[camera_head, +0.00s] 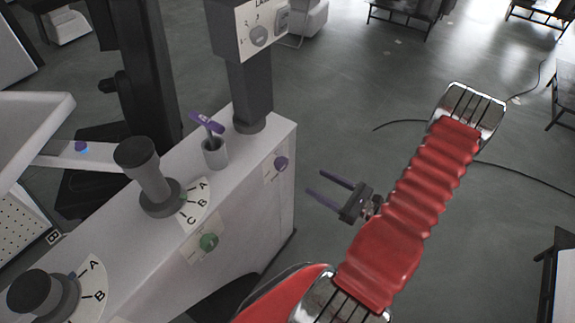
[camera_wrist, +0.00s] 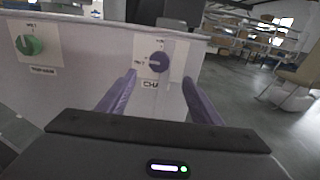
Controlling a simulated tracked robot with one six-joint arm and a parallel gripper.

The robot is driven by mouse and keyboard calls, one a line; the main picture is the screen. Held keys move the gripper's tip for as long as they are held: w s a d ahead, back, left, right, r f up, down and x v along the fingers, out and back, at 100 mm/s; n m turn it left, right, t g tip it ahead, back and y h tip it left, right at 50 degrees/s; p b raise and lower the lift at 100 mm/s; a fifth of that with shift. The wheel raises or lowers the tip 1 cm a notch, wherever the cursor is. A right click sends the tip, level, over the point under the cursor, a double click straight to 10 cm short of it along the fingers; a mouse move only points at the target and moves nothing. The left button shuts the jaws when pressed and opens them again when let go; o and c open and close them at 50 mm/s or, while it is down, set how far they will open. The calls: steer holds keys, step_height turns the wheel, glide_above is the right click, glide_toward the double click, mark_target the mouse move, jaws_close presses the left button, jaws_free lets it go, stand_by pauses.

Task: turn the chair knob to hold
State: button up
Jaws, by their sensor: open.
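The chair knob (camera_wrist: 158,62) is a round purple knob on a light label plate, with "CHA" legible below it in the wrist view. The same knob (camera_head: 281,163) shows on the right face of the white console in the head view. My gripper (camera_head: 313,182) is open, its two purple fingers pointing at that face from the right, with a gap to the knob. In the wrist view the knob appears between the fingertips (camera_wrist: 160,76), slightly above them.
A green knob (camera_head: 208,242) sits on the same console face (camera_head: 250,222), to the left. On top stand dark levers (camera_head: 150,170), a grey cup (camera_head: 215,153) with a purple item, and a column with a control box (camera_head: 250,30).

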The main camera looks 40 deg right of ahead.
mark_target(285, 165)
steer(key=shift+x, duration=6.75)
steer(key=shift+s, duration=0.1)
steer(key=shift+c, duration=0.4)
steer(key=c, duration=0.9)
